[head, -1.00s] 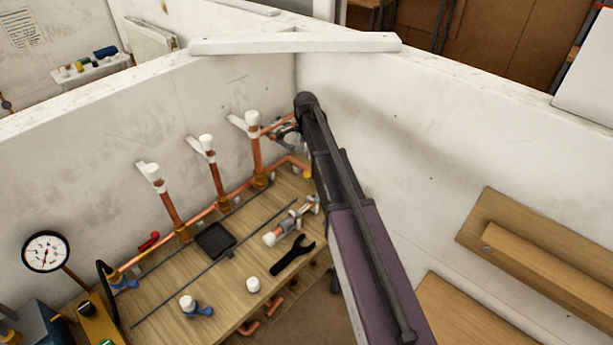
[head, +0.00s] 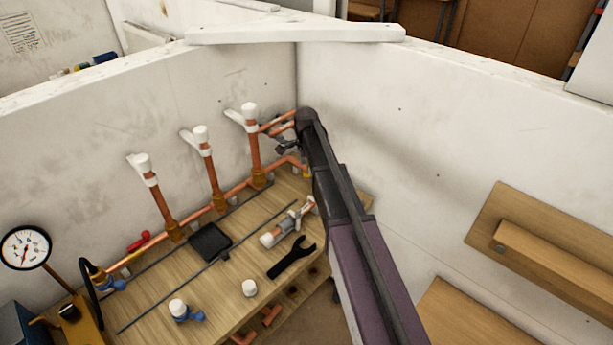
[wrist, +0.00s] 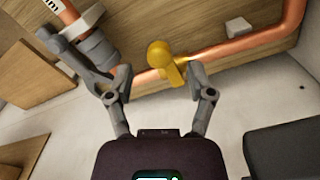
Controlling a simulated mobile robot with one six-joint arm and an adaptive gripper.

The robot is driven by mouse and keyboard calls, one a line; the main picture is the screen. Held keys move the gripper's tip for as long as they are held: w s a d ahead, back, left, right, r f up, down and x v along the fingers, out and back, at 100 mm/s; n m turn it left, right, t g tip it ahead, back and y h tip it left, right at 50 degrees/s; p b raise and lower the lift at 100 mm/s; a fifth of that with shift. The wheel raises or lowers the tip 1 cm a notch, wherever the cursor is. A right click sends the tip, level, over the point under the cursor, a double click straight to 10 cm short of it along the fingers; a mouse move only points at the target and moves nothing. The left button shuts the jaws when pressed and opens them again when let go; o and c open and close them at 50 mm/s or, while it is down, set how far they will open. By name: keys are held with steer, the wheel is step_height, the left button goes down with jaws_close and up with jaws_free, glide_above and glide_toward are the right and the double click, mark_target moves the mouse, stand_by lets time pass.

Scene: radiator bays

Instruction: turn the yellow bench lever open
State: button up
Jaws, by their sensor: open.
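The yellow lever (wrist: 168,62) has a rounded knob end and sits on a copper pipe (wrist: 235,52) in the wrist view. My gripper (wrist: 154,76) is open, with one finger on each side of the lever. The right finger is very near the lever's edge, but I cannot tell if it touches. The left finger is farther from it, beside a grey fitting. In the head view my gripper (head: 284,146) is at the bench's back corner, partly behind my arm, and the lever is not clearly visible there.
The wooden bench (head: 150,292) carries upright copper pipes with white caps (head: 201,134), a black wrench (head: 291,258), a black tray (head: 209,242) and a pipe piece with white ends (head: 286,225). A gauge (head: 25,248) stands at left. White walls (head: 380,150) meet close behind my gripper.

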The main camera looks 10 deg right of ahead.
steer(key=shift+f+b, duration=1)
steer(key=shift+f, duration=0.3)
jaws_close()
